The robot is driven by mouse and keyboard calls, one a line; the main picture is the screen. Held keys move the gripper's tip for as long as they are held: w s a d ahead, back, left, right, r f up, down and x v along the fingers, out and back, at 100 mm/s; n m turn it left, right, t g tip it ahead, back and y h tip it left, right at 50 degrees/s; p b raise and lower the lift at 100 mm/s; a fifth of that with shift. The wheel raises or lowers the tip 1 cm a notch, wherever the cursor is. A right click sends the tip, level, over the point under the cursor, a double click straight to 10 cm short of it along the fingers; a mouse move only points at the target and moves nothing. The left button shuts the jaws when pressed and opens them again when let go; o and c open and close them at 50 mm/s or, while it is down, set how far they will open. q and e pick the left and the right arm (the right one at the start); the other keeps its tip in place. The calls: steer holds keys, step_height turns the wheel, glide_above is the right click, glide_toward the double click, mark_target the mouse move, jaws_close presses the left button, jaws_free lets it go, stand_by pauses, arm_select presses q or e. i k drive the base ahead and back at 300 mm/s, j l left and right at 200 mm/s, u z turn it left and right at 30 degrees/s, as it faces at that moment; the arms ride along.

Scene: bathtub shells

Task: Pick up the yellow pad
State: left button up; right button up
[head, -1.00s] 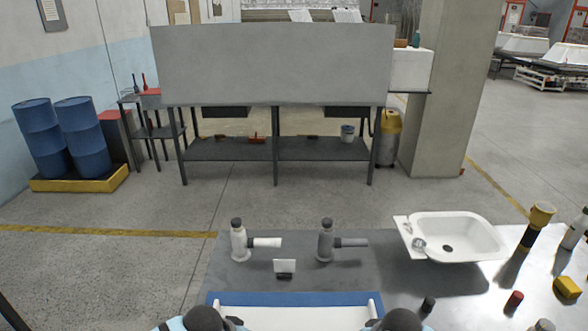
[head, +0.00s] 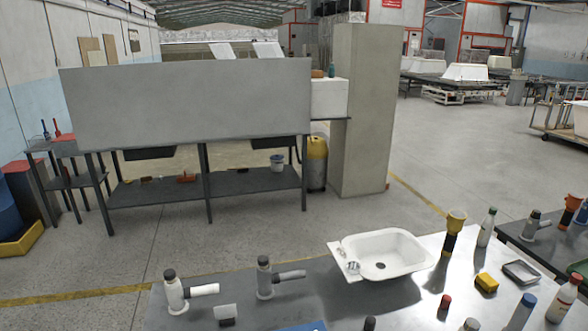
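The yellow pad (head: 486,283) is a small yellow block lying on the grey table near the right of the head view. It lies just left of a small grey tray (head: 520,272) and apart from it. Nothing touches the pad from above. Neither of my grippers shows in the head view.
A white sink basin (head: 383,254) sits on the table left of the pad. A tall yellow-topped bottle (head: 453,231), a white bottle (head: 487,228) and a blue bottle (head: 522,312) stand around the pad. Two pipe-like tools (head: 186,291) stand at left.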

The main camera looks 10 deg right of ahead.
mark_target(484, 279)
steer(key=z, duration=1.75)
steer(key=u, duration=1.25)
steer(key=z, duration=1.25)
steer(key=i+l, duration=0.15)
steer(key=l, duration=0.2)
steer(key=i+l+u, duration=0.15)
steer(key=l, duration=0.15)
steer(key=i+l, duration=0.1)
steer(key=l, duration=0.25)
steer(key=i+l+u, duration=0.1)
steer(key=l, duration=0.25)
steer(key=i+l+u, duration=0.1)
steer(key=l, duration=0.25)
